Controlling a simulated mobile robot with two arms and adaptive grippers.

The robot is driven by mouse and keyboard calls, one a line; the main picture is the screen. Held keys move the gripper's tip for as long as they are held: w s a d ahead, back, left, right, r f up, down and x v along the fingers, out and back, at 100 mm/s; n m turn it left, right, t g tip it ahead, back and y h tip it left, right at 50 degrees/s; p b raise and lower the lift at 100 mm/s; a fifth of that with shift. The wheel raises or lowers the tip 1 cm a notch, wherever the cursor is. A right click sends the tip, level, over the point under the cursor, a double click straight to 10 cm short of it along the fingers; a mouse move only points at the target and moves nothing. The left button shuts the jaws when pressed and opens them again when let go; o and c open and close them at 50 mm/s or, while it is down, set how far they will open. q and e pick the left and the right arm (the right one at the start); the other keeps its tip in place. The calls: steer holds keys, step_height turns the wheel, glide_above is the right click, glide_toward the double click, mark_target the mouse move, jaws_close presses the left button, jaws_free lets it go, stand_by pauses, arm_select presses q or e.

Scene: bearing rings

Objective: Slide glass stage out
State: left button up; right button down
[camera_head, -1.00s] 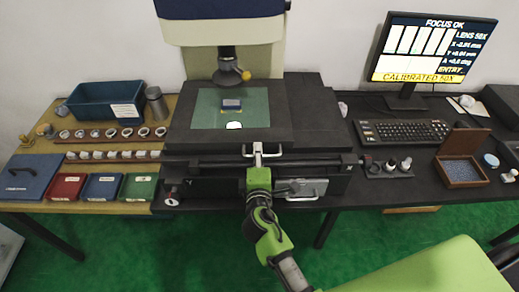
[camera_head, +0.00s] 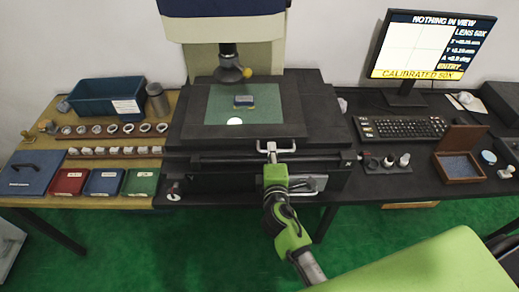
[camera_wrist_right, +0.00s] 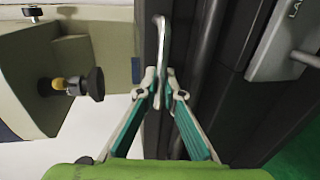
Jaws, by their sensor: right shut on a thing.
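The glass stage (camera_head: 222,104) is a green-tinted pane in a dark frame under the microscope lens (camera_head: 229,68). A metal bar handle (camera_head: 286,150) is at the stage's front edge. My right gripper (camera_head: 271,153) is shut on this handle. In the right wrist view the fingertips (camera_wrist_right: 160,88) pinch the end of the silver handle (camera_wrist_right: 161,45). My left gripper is not in view.
A monitor (camera_head: 428,45) reads "NOTHING IN VIEW". A keyboard (camera_head: 403,128) and an open wooden box (camera_head: 460,167) are at the right. A blue bin (camera_head: 100,97), rows of rings (camera_head: 112,128) and coloured boxes (camera_head: 104,181) are at the left. A second handle (camera_head: 308,185) is below the stage.

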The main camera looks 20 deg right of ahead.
steer(key=s+d, duration=0.1)
steer(key=d, duration=0.5)
steer(key=s+d+p, duration=0.1)
steer(key=s+d, duration=0.1)
steer(key=d, duration=0.4)
steer(key=s+d+p, duration=0.1)
steer(key=s+d, duration=0.1)
steer(key=d, duration=0.4)
steer(key=shift+s+d+r, duration=0.1)
steer(key=shift+d+r, duration=0.05)
steer(key=shift+d, duration=0.1)
steer(key=shift+s+d, duration=0.15)
steer(key=shift+d, duration=0.35)
steer(key=c, duration=2.2)
jaws_free()
steer(key=shift+o, duration=0.2)
steer(key=shift+d, duration=0.1)
steer(key=shift+s, duration=0.25)
steer(key=v, duration=1.1)
steer(key=shift+s+a, duration=0.15)
steer(key=shift+a, duration=0.05)
